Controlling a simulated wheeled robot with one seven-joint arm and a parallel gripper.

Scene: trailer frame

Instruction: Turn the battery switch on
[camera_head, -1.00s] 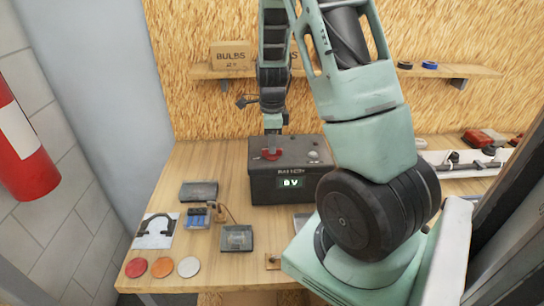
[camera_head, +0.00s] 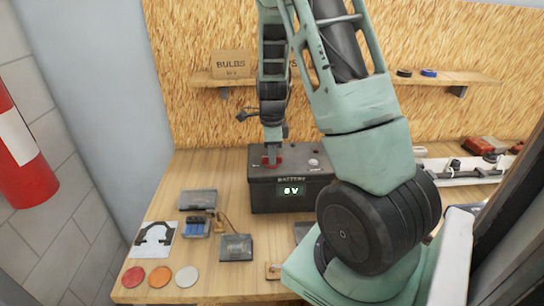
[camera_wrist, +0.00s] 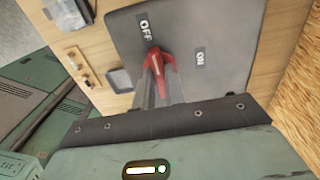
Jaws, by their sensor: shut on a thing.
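The battery (camera_head: 290,180) is a dark box on the workbench, and its front display reads what looks like 0V. Its red switch (camera_head: 278,161) is on the left part of its top; the wrist view shows the switch (camera_wrist: 155,58) close up, with its tip pointing towards the OFF label (camera_wrist: 146,31). The ON label (camera_wrist: 200,57) is to the right of the switch. My gripper (camera_head: 271,158) is over the battery from above. In the wrist view my gripper (camera_wrist: 158,82) is shut on the red switch, its fingers on either side of the handle, partly hiding it.
On the bench (camera_head: 190,265) left of the battery are a small battery holder (camera_head: 197,225), dark trays and several coloured discs. A shelf (camera_head: 205,82) with a bulbs box (camera_head: 231,65) is behind. A red extinguisher (camera_head: 22,150) hangs at far left.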

